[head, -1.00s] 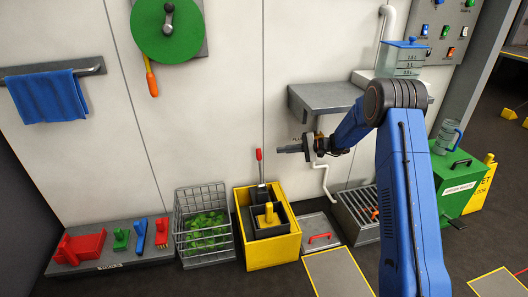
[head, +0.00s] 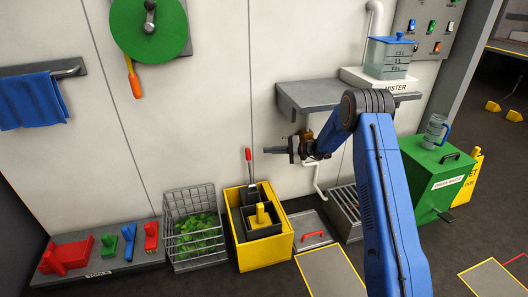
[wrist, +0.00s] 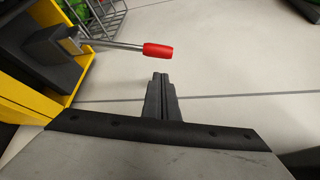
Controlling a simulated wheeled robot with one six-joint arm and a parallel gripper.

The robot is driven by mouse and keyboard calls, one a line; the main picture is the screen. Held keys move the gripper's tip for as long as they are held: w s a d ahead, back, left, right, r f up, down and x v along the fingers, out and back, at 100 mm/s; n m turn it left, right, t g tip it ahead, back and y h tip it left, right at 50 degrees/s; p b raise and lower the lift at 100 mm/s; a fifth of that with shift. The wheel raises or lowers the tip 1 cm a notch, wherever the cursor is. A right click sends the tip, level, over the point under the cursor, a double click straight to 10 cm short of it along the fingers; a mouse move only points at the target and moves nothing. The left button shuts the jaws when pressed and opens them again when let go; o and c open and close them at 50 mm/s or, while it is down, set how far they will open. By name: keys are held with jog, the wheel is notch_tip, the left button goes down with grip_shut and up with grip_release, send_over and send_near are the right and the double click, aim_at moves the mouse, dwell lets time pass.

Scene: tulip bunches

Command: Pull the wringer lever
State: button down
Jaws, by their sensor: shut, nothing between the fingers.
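The wringer lever (head: 249,165) is a thin metal rod with a red grip, standing up from a dark wringer (head: 251,231) in the yellow mop bucket (head: 278,252). In the wrist view the lever's red grip (wrist: 158,50) lies just ahead of my fingertips, with a gap between. The yellow bucket (wrist: 30,62) fills the upper left there. My gripper (head: 276,150) is shut and empty, just right of the lever's grip in the head view. Its shut fingers also show in the wrist view (wrist: 161,80).
A wire basket (head: 200,260) of green stuff stands left of the bucket. A grey shelf (head: 330,97) juts out above my gripper.

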jog(key=x, duration=0.8)
jog(key=shift+a, duration=0.3)
